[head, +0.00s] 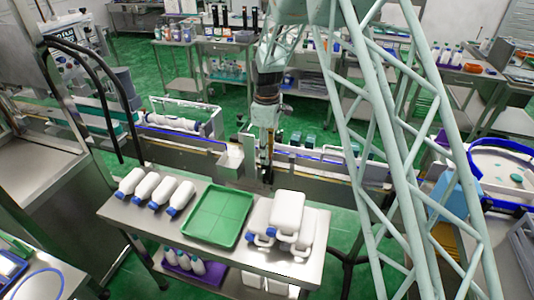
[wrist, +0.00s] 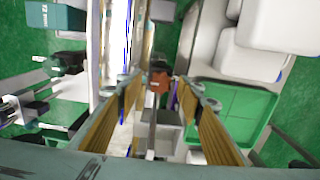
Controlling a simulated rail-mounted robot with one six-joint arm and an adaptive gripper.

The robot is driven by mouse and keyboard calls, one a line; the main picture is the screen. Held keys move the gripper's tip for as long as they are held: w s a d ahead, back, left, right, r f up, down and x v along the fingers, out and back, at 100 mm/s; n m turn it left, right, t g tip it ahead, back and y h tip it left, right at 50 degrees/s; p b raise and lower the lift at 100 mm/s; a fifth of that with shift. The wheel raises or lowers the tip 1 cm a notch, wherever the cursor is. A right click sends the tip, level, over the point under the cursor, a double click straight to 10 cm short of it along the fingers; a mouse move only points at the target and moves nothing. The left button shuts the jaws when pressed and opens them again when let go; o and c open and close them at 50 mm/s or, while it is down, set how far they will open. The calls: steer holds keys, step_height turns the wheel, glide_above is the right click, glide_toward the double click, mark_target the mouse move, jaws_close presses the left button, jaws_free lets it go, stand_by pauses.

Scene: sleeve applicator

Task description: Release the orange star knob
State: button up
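In the wrist view an orange knob (wrist: 158,82), which looks like the star knob, shows between my gripper's fingertips, on or near a grey post and block. Its lobes are too small to make out. My gripper (wrist: 160,88) is open, with a visible gap on both sides of the knob. I cannot tell how far beyond the fingertips the knob lies. In the head view my gripper (head: 267,174) points down at the conveyor's near side, beside a grey box; the knob cannot be made out there.
A steel table (head: 185,237) stands in front of the conveyor (head: 190,140). It holds white bottles with blue caps (head: 145,188), a green tray (head: 218,215) and white jugs (head: 288,212). The tray (wrist: 235,110) lies right of my fingers in the wrist view.

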steer(key=shift+r, duration=0.1)
step_height(320, 180, up, 12)
stand_by(0.9)
stand_by(0.3)
steer(key=s+d+r+m+t+b, duration=0.1)
steer(key=s+d+r+m, duration=0.3)
steer(key=s+d+r, duration=0.6)
steer(key=s+d+r+m+t+b, duration=0.1)
steer(key=s+d+r+m, duration=0.35)
steer(key=s+r, duration=0.85)
steer(key=s+d+f+m+t+b, duration=0.1)
steer(key=s+d+m, duration=0.2)
steer(key=s, duration=1.3)
steer(key=s+d+f+m+t+b, duration=0.1)
steer(key=s+d+m, duration=0.2)
steer(key=s, duration=1.3)
steer(key=d, duration=0.3)
steer(key=shift+s+d+m, duration=0.15)
steer(key=shift+s+m, duration=0.2)
